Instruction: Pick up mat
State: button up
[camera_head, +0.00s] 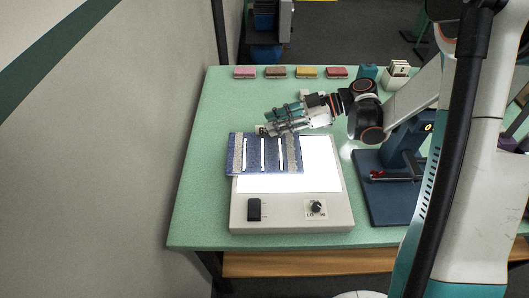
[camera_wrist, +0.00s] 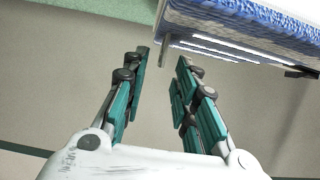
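The mat (camera_head: 250,152) is a blue panel with pale grey bands and bright slits. It lies over the left part of the lit white panel of a light box (camera_head: 243,212), and its left edge reaches slightly past the box. In the wrist view the mat (camera_wrist: 245,28) shows edge-on at the top right, past the fingertips. My gripper (camera_head: 268,130) is at the mat's far edge in the head view. In the wrist view my gripper (camera_wrist: 163,62) has its teal fingers apart with a clear gap between them. Whether a fingertip touches the mat cannot be told.
The light box has a dark switch (camera_head: 254,210) and a knob (camera_head: 316,207) in front. A blue stand (camera_head: 395,172) is close on its right. Several coloured blocks (camera_head: 306,72) and a white holder (camera_head: 397,75) line the green table's (camera_head: 205,190) back edge. The table's left side is clear.

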jog(key=b+x, duration=0.1)
jog(key=x, duration=0.3)
jog(key=shift+r, duration=0.15)
jog(key=shift+c, duration=0.6)
grip_shut()
jog(key=shift+r, duration=0.15)
